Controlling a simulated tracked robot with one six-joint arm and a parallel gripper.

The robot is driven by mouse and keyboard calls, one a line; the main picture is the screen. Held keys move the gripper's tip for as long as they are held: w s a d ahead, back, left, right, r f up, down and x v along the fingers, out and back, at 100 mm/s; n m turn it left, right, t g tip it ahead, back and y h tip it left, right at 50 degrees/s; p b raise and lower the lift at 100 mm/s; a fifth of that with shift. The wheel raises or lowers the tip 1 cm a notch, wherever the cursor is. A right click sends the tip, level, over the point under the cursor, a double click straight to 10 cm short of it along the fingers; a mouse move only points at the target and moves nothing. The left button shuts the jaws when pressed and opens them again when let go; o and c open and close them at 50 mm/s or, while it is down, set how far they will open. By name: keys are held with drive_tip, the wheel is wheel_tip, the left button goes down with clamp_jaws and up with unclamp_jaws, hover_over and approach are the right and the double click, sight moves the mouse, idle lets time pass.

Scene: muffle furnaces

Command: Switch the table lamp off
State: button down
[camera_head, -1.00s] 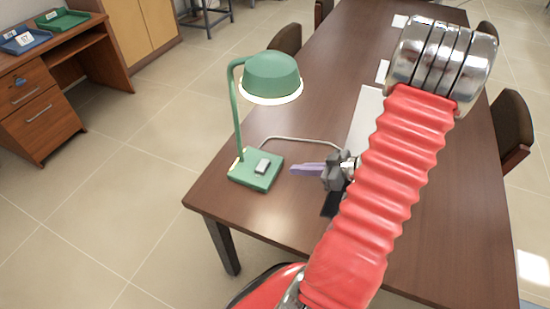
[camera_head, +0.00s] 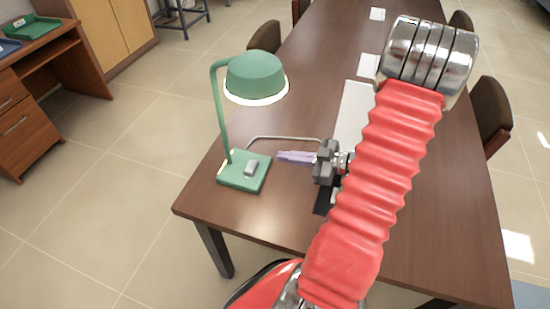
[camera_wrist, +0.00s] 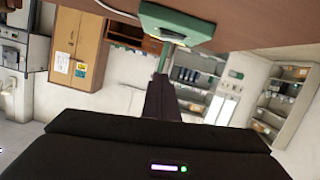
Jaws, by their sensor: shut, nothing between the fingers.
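The green table lamp (camera_head: 257,78) stands upright near the table's left front corner. A bright rim shows under its shade. A grey switch (camera_head: 251,166) sits on its square green base (camera_head: 240,180). My gripper (camera_head: 280,156) is to the right of the base, its fingers pointing left toward the switch, shut and empty. A gap shows between fingertips and switch; I cannot tell their heights exactly. In the wrist view the lamp base (camera_wrist: 178,22) appears upside down at the top, beyond my dark gripper (camera_wrist: 163,80).
The brown table (camera_head: 300,222) extends to the back, with white papers (camera_head: 369,66) on it. A cable runs behind the gripper. Chairs (camera_head: 490,115) stand on both sides. A wooden desk (camera_head: 45,75) with trays is at far left. The floor between is clear.

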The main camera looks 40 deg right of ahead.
hover_over(260, 169)
drive_tip(key=shift+s+a+f, duration=0.1)
drive_tip(key=shift+s+f, duration=0.1)
drive_tip(key=shift+f, duration=0.9)
drive_tip(key=shift+w+d+f, duration=0.1)
drive_tip(key=shift+f, duration=0.95)
drive_tip(key=shift+w+d+f, duration=0.1)
drive_tip(key=shift+f, duration=0.9)
